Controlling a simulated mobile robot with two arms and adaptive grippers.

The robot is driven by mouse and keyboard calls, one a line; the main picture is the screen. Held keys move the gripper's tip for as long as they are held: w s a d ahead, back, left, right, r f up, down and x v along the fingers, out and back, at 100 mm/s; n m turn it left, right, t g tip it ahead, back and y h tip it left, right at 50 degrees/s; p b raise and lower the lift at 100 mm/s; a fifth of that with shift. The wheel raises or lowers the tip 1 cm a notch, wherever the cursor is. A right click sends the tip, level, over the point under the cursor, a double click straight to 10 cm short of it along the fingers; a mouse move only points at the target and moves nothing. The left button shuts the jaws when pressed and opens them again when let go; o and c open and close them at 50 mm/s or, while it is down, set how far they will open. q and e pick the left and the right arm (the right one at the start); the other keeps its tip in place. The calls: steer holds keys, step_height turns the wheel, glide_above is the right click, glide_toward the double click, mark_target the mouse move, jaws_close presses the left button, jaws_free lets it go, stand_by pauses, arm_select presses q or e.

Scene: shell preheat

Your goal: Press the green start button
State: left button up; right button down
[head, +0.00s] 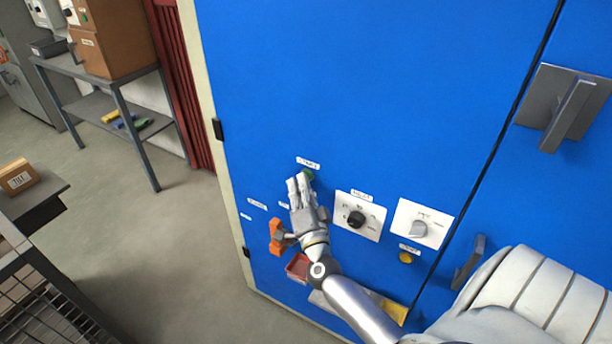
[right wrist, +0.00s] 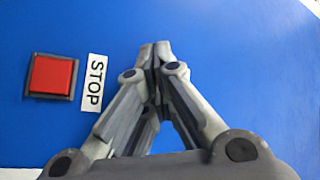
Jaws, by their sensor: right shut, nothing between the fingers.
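The green start button (head: 308,174) is on the blue cabinet front in the head view, under a small white label (head: 308,163). My right gripper (head: 299,181) has its fingertips just beside and below the button, partly overlapping it in the picture. I cannot tell whether they touch it. In the right wrist view the fingers (right wrist: 155,50) are closed together at the tips, with nothing between them. The green button does not show there; the fingers may hide it. My left gripper is not in view.
A red square button (right wrist: 50,77) with a STOP label (right wrist: 95,82) lies left of the fingers in the wrist view. Knob panels (head: 358,216) (head: 420,224), a yellow button (head: 405,257), an orange handle (head: 277,237) and a grey door handle (head: 566,112) are on the cabinet.

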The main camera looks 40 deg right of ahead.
steer(key=shift+s+a, duration=0.4)
steer(key=shift+a, duration=0.35)
steer(key=a, duration=0.1)
steer(key=s+a+p, duration=0.1)
steer(key=a, duration=0.2)
steer(key=shift+s+a, duration=0.3)
steer(key=shift+s, duration=0.1)
stand_by(0.8)
